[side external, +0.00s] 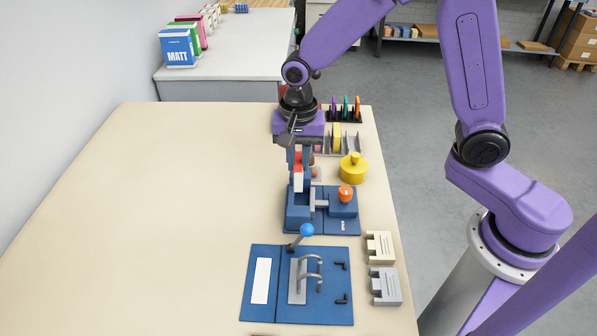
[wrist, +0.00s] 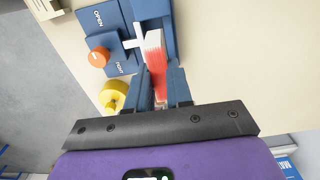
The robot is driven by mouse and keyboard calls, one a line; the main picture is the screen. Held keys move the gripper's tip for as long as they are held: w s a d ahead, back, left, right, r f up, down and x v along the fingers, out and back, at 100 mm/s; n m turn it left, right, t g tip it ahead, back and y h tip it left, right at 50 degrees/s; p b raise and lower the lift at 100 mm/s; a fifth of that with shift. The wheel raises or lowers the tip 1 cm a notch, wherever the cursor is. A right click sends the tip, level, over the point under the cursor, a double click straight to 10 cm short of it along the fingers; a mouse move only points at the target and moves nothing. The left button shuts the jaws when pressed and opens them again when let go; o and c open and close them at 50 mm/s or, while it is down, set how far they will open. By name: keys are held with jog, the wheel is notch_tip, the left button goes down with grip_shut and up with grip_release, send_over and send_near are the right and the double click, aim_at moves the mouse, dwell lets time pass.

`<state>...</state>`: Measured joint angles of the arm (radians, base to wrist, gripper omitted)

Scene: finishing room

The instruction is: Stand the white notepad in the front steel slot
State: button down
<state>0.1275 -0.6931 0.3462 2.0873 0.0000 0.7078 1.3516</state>
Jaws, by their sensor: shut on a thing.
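A white notepad (wrist: 153,41) with a red end is between the fingers of my gripper (wrist: 162,88) in the wrist view, its red part at the fingers. In the side view my gripper (side external: 300,163) is shut on the notepad (side external: 298,182), which hangs down just at the blue fixture (side external: 299,218). I cannot tell whether the notepad's lower end still touches the fixture. Steel slots (side external: 352,143) stand behind and to the right of my gripper, with a yellow piece among them. My gripper and wrist partly hide them.
A yellow knobbed weight (side external: 353,170) and the fixture's orange knob (side external: 346,193) are close by on the right. A rack of coloured discs (side external: 346,109) stands behind. The table's left is clear.

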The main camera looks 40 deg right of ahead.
jog(key=shift+w+d+r, duration=0.15)
jog(key=shift+d+r, duration=0.05)
jog(key=shift+r, duration=0.2)
jog(key=w+d+f, duration=0.2)
jog(key=w+d, duration=0.1)
jog(key=d, duration=1.1)
jog(key=w+d+f, duration=0.1)
jog(key=w+d, duration=0.2)
jog(key=d, duration=1)
jog(key=shift+w+f, duration=0.1)
jog(key=shift+f, duration=2.7)
jog(key=shift+f, duration=0.55)
jog(key=c, duration=1.3)
grip_release()
notch_tip(320, 180, up, 11)
